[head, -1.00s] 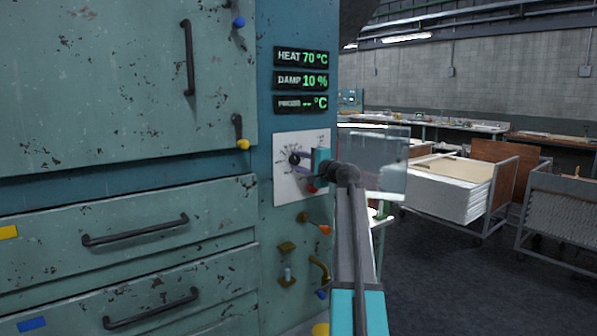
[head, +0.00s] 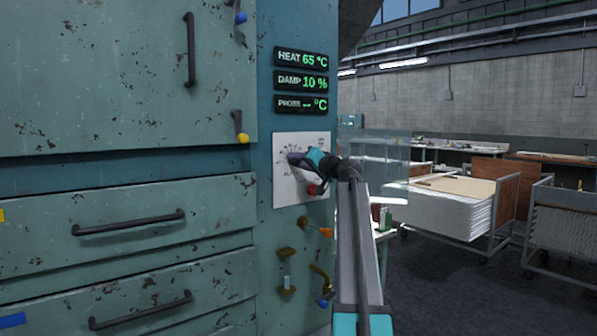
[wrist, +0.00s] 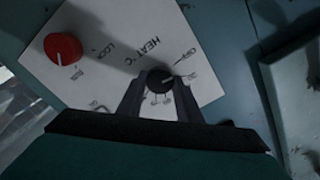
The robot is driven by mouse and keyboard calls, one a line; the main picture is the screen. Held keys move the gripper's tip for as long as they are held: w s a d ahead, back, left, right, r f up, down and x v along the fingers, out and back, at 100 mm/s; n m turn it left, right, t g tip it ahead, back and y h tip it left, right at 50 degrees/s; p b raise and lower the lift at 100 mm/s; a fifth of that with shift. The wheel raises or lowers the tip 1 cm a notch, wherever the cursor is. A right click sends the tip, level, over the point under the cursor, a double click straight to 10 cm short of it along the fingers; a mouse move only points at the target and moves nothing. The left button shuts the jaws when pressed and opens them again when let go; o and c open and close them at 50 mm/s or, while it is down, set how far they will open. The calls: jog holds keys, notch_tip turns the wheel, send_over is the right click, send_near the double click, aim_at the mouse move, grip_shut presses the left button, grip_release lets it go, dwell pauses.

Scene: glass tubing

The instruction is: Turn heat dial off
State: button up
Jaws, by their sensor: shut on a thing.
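The black heat dial (wrist: 159,79) sits on a white panel (wrist: 208,64) marked "HEAT °C" in the wrist view. My gripper (wrist: 158,97) is shut on the dial, one finger on each side of it. In the head view my gripper (head: 297,160) is at the white panel and mostly hides the dial. The heat readout (head: 302,58) shows 65 °C in green.
A red knob (wrist: 63,48) is on the same panel, near "LOCK"; it also shows below my gripper in the head view (head: 314,189). Damp and probe readouts are above the panel. Drawers with dark handles fill the left.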

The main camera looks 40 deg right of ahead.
jog(key=shift+n+b, duration=1.1)
jog(key=shift+n, duration=0.3)
jog(key=o, duration=1)
jog(key=shift+o, duration=0.2)
jog(key=s+a+p, duration=0.1)
jog(key=s, duration=1.2)
jog(key=shift+s, duration=0.4)
